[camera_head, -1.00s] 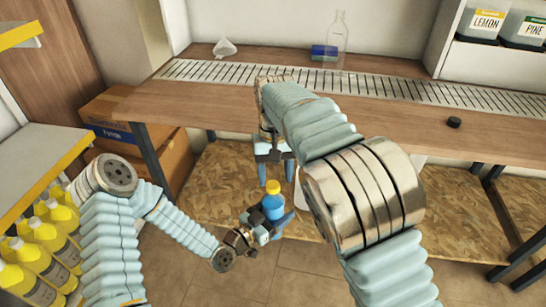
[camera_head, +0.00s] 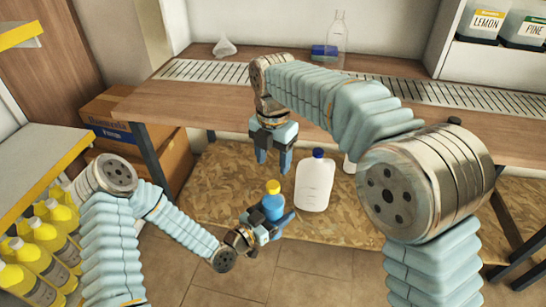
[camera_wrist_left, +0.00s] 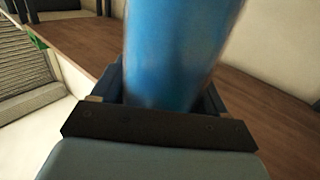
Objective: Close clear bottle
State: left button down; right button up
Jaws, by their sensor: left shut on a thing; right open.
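A clear bottle (camera_head: 338,30) stands upright at the back of the workbench, behind a small blue object; no coloured cap shows on its neck. My left gripper (camera_head: 270,222) is shut on a blue bottle (camera_head: 272,207) with a yellow cap (camera_head: 273,187), held upright low in front of the bench. The blue bottle also fills the jaws in the left wrist view (camera_wrist_left: 178,50).
A white jug (camera_head: 314,184) with a blue cap stands below the bench, right of the blue bottle. The workbench (camera_head: 185,95) has a slotted strip. The blue object (camera_head: 323,52) and a white funnel (camera_head: 224,47) lie at its back. Yellow bottles (camera_head: 45,235) stand at left.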

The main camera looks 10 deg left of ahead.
aim_at(273, 185)
jog(key=shift+f, duration=4)
